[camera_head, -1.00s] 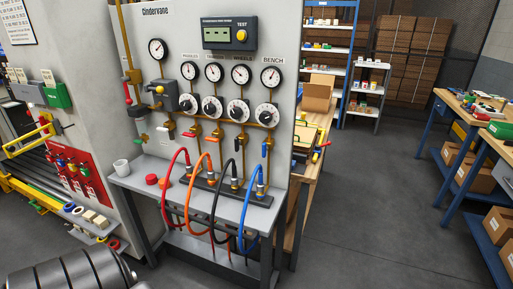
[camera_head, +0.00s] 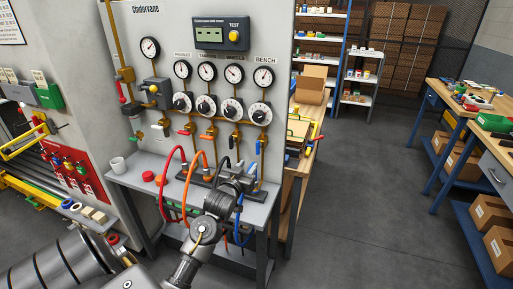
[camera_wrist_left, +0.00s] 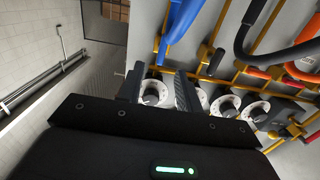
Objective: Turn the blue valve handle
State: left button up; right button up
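The blue valve handle (camera_head: 257,147) hangs downward on the brass pipe under the rightmost dial, labelled BENCH. My left gripper (camera_head: 240,181) is in front of the panel, below the blue handle and apart from it, over the hose ends. In the left wrist view its two black fingers (camera_wrist_left: 161,88) stand apart with nothing between them, and dials show behind them. A narrow blue piece above the fingers looks like the blue handle (camera_wrist_left: 162,47). A larger blue shape, probably the blue hose (camera_wrist_left: 187,14), partly overlaps it. My right gripper is not in view.
Red (camera_head: 166,190), orange (camera_head: 190,175) and black hoses loop over the grey bench (camera_head: 128,180), close to my left arm. Other valve handles hang left of the blue one. The floor at right is clear.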

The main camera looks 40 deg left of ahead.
aim_at(257, 146)
pick_arm(q)
jog(key=p+x, duration=0.1)
jog(key=x, duration=0.2)
jog(key=r+x, duration=0.1)
jog(key=x, duration=0.3)
jog(key=r+p+x, duration=0.1)
jog(key=x, duration=0.3)
jog(key=shift+s+a+p, duration=0.1)
jog(key=shift+a+p, duration=0.2)
grip_shut()
